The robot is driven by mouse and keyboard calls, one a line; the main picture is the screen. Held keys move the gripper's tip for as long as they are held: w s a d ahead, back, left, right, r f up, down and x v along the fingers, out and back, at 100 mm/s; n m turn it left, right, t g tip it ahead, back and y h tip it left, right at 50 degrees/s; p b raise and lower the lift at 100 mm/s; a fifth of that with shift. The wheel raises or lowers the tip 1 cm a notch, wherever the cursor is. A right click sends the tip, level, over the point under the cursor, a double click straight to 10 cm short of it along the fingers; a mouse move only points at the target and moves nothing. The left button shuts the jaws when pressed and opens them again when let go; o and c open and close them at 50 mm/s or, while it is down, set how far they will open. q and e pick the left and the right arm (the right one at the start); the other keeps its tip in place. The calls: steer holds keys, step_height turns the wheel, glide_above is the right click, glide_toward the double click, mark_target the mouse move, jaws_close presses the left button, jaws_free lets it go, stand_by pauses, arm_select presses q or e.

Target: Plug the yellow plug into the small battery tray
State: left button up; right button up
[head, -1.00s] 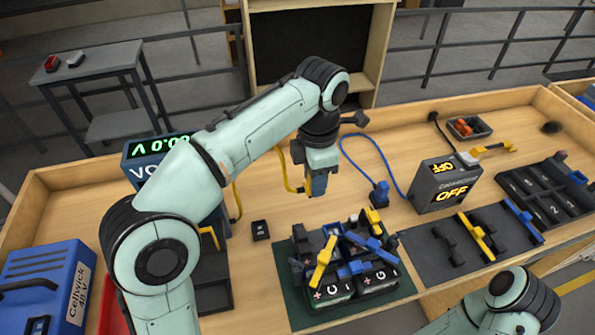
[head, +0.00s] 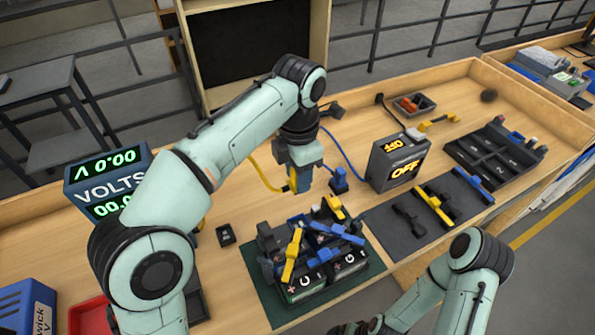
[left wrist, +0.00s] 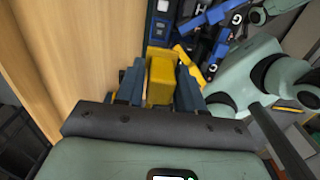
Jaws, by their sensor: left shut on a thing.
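The yellow plug (left wrist: 160,82) sits between the closed fingers of my left gripper (head: 303,186), on the end of a yellow cable (head: 262,176). The gripper points down, above the bench and behind the batteries. A cluster of black batteries (head: 305,288) with blue and yellow bars on top stands on a dark green mat (head: 262,280). I cannot tell for certain which part is the small battery tray. The plug is apart from the cluster in the head view. My right arm comes in at the lower right; its gripper is too unclear to judge.
A blue plug (head: 338,180) on a blue cable stands just right of my left gripper. A grey box reading OFF (head: 400,160) is further right. A voltmeter (head: 108,182) stands left, partly behind my arm. A dark mat (head: 380,222) holds several bars. Bare wood lies between.

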arm_select(q)
step_height(320, 180, down, 10)
steer(key=b, duration=0.4)
steer(key=shift+f+b, duration=0.75)
steer(key=shift+f, duration=0.5)
arm_select(e)
steer(key=s+f+g, duration=0.1)
steer(key=s+f, duration=0.5)
steer(key=f, duration=0.1)
steer(key=shift+s, duration=0.4)
arm_select(q)
steer(key=shift+f+b, duration=0.55)
steer(key=shift+f, duration=0.6)
arm_select(e)
steer(key=shift+s+f, duration=0.4)
steer(key=shift+f, duration=0.45)
arm_select(q)
steer(key=o, duration=1.1)
steer(key=shift+r, duration=0.1)
arm_select(e)
steer(key=shift+w+r, duration=0.1)
steer(key=shift+r, duration=0.05)
